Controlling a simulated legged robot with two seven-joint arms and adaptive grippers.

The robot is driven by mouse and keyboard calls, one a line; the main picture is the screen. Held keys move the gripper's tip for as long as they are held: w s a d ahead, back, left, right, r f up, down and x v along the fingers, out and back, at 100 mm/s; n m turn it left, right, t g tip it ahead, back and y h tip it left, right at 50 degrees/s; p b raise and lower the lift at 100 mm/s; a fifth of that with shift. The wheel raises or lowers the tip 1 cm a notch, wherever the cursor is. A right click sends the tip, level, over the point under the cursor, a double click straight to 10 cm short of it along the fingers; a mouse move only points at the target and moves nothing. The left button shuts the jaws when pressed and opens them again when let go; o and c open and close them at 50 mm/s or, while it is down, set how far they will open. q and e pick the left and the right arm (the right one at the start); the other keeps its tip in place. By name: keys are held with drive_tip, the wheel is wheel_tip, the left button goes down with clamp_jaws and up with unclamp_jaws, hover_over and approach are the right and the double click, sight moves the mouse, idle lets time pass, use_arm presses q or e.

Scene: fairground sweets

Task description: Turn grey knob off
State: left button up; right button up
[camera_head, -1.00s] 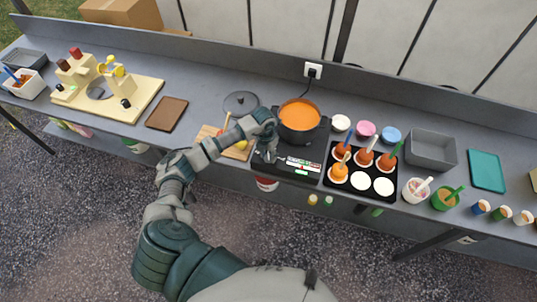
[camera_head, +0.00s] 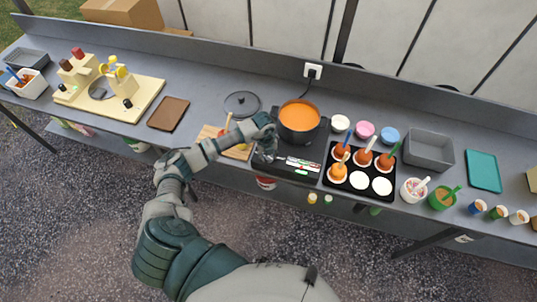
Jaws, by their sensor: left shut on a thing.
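The black hot plate (camera_head: 291,171) stands in the middle of the counter with a pot of orange liquid (camera_head: 299,115) on it. Its front panel shows a small lit display with red and green marks. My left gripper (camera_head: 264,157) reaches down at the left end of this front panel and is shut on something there. The grey knob is hidden behind the gripper, so I cannot see which way it points. My right gripper is out of view.
A black tray with candy apples (camera_head: 361,184) stands right of the hot plate. A cutting board (camera_head: 236,152) and a dark lid (camera_head: 241,103) lie to its left. Small bowls (camera_head: 365,131) and a grey bin (camera_head: 429,150) stand to the right. A cord runs to the wall socket (camera_head: 313,72).

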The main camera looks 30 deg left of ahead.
use_arm(q)
drive_tip(key=shift+r+n, duration=0.1)
drive_tip(key=shift+n, duration=0.4)
drive_tip(key=o, duration=1.1)
drive_tip(key=shift+o, duration=0.2)
drive_tip(key=shift+a, duration=0.1)
wheel_tip(320, 180, up, 12)
drive_tip(key=shift+s+a, duration=0.25)
drive_tip(key=shift+a, duration=0.1)
drive_tip(key=shift+f, duration=0.2)
